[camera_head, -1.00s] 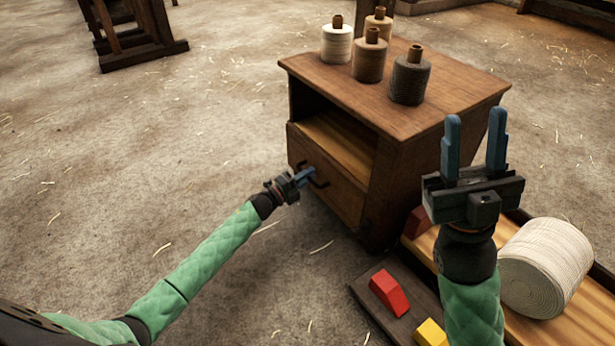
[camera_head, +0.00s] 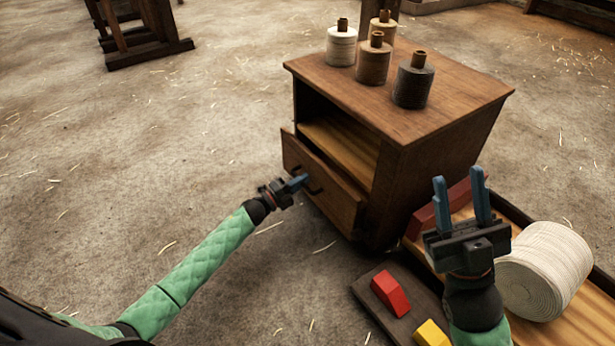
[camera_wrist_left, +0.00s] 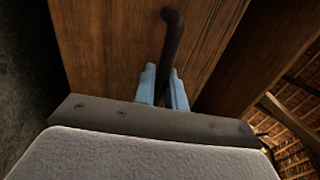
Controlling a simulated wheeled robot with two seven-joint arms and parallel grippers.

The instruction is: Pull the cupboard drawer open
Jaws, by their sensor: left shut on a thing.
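The wooden cupboard (camera_head: 440,155) stands in the middle of the head view, with an open shelf above its drawer (camera_head: 332,200). The drawer front stands a little out from the cupboard body. My left gripper (camera_head: 301,183) is at the drawer front, shut on the dark drawer handle (camera_head: 315,189). In the left wrist view the blue fingers (camera_wrist_left: 162,88) are on either side of the dark handle bar (camera_wrist_left: 172,45), close to the wood. My right gripper (camera_head: 460,203) is open and empty, fingers up, in front of the cupboard's right side.
Several thread spools (camera_head: 374,60) stand on the cupboard top. At the lower right are a large white rope coil (camera_head: 545,270), a board with a red block (camera_head: 391,292) and a yellow block (camera_head: 432,333). The floor (camera_head: 150,170) left of the cupboard is clear.

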